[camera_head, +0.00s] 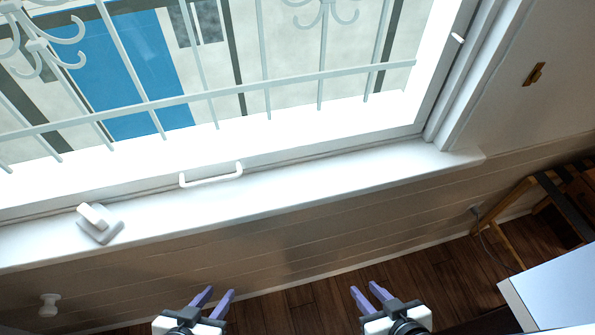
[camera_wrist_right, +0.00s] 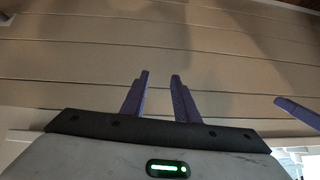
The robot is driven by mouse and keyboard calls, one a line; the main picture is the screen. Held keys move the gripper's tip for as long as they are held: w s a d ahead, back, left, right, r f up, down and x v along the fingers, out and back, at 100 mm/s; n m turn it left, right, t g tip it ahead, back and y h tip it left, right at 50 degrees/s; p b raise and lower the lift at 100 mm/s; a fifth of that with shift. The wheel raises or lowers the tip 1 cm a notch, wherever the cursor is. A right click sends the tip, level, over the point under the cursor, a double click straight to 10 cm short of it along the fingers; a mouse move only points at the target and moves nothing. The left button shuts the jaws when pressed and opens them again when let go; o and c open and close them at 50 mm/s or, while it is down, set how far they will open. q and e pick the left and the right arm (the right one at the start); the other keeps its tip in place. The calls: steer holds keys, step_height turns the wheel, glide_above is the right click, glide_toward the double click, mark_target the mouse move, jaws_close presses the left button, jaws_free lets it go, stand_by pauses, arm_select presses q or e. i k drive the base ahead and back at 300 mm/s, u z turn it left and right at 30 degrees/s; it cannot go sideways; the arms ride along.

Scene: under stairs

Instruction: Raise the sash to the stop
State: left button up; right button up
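The window sash (camera_head: 290,138) fills the upper part of the head view, and its bottom rail lies low along the white sill (camera_head: 330,182). A white bar handle (camera_head: 211,176) is fixed on the bottom rail. My left gripper (camera_head: 220,294) is in front of the wall, below the handle in the picture; its purple fingers are apart and empty. My right gripper (camera_head: 370,291) is to its right, also apart and empty. In the right wrist view the right gripper's fingers (camera_wrist_right: 160,75) point at the plank wall with a gap between them. Neither gripper touches the sash.
A white block-like fitting (camera_head: 99,223) sits on the sill at left. A white knob (camera_head: 49,304) is on the wall below. A wooden-framed stand (camera_head: 540,205) and a pale box-like surface (camera_head: 555,290) are at right. Scrolled bars (camera_head: 220,97) stand beyond the glass.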

mark_target(456, 20)
steer(key=z, duration=1.35)
steer(key=k, duration=1)
steer(key=u, duration=1.65)
steer(key=i, duration=0.5)
steer(key=u, duration=0.05)
